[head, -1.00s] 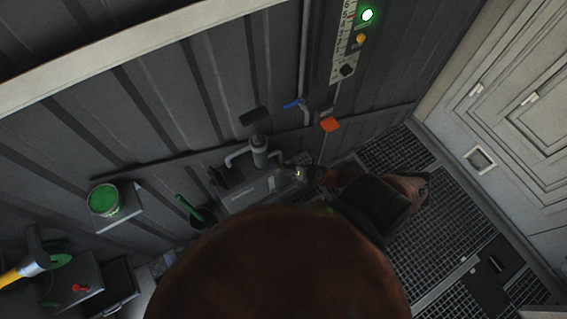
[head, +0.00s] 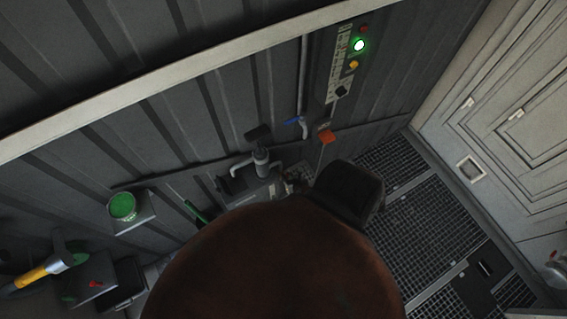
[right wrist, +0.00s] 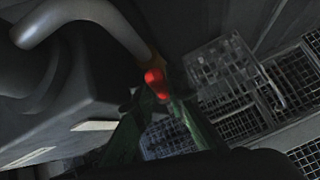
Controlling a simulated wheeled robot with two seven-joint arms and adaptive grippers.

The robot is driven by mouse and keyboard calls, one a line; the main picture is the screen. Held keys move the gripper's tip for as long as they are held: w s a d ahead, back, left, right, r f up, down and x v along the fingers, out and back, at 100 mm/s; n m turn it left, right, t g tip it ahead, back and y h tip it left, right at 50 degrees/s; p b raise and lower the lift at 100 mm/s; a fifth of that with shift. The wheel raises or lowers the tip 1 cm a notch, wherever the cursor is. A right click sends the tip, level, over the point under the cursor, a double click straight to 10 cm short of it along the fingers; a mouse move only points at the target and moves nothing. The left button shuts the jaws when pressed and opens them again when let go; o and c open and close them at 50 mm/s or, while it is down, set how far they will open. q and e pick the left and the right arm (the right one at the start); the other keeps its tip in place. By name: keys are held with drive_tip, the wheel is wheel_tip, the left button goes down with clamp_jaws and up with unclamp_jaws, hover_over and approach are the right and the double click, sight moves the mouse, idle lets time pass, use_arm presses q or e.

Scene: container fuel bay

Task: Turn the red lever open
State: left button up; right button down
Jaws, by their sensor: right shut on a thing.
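The red lever (right wrist: 157,84) shows in the right wrist view as a small bright red piece beside a grey pipe. My right gripper (right wrist: 155,98) is shut on it, with its dark green fingers reaching up from below. In the head view the right gripper (head: 296,180) sits just right of the grey pump and pipe unit (head: 261,160), low by the wall. It is small and dark there, and my own arm covers much of that area. The lever cannot be made out in the head view. My left gripper is not in view.
A blue handle (head: 293,121) and an orange-red block (head: 326,137) are on the wall nearby. A green can (head: 122,206) stands on a shelf at left, above a yellow-handled tool (head: 30,276). A clear box (right wrist: 232,75) is right of the lever. Grating floor (head: 430,225) lies open at right.

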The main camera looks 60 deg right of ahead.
drive_tip(key=shift+w+d+r, duration=0.15)
drive_tip(key=shift+w+r, duration=0.05)
drive_tip(key=shift+w, duration=0.1)
drive_tip(key=c, duration=2.3)
unclamp_jaws()
drive_tip(key=o, duration=0.4)
drive_tip(key=shift+s+f, duration=0.1)
drive_tip(key=shift+s, duration=0.1)
drive_tip(key=shift+a, duration=0.2)
drive_tip(key=v, duration=0.8)
drive_tip(key=shift+d, duration=0.1)
drive_tip(key=shift+c, duration=0.4)
